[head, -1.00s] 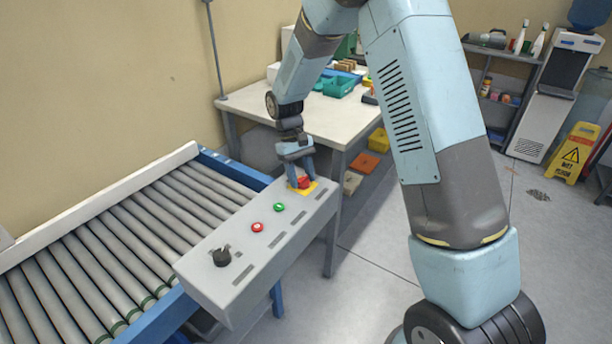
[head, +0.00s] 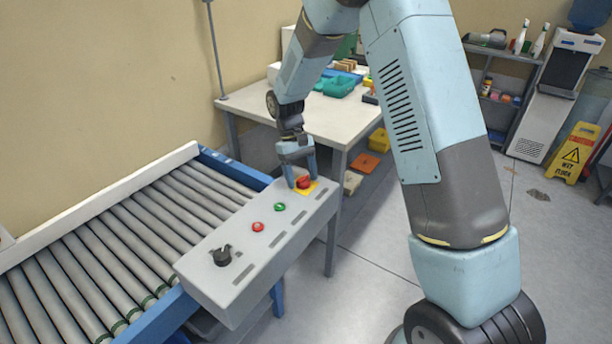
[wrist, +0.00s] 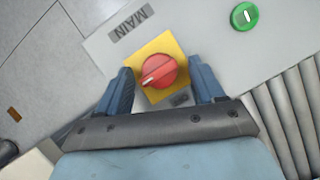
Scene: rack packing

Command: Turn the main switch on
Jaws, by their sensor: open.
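The main switch is a red rotary knob (head: 304,183) on a yellow square plate, at the far end of the grey control box (head: 214,289). In the wrist view the red knob (wrist: 158,71) has a white pointer mark toward its lower left. A label reading MAIN (wrist: 132,25) shows upside down beside the yellow plate (wrist: 152,45). My gripper (wrist: 160,75) is open, its blue fingers on either side of the knob. A gap shows between the knob and each finger. A small dark label by the right finger is unreadable.
A green button (head: 279,207), a red button (head: 257,227) and a black selector (head: 221,255) sit along the same box. A roller conveyor (head: 110,240) lies to the left. A white table (head: 330,118) with bins stands behind. Open floor lies to the right.

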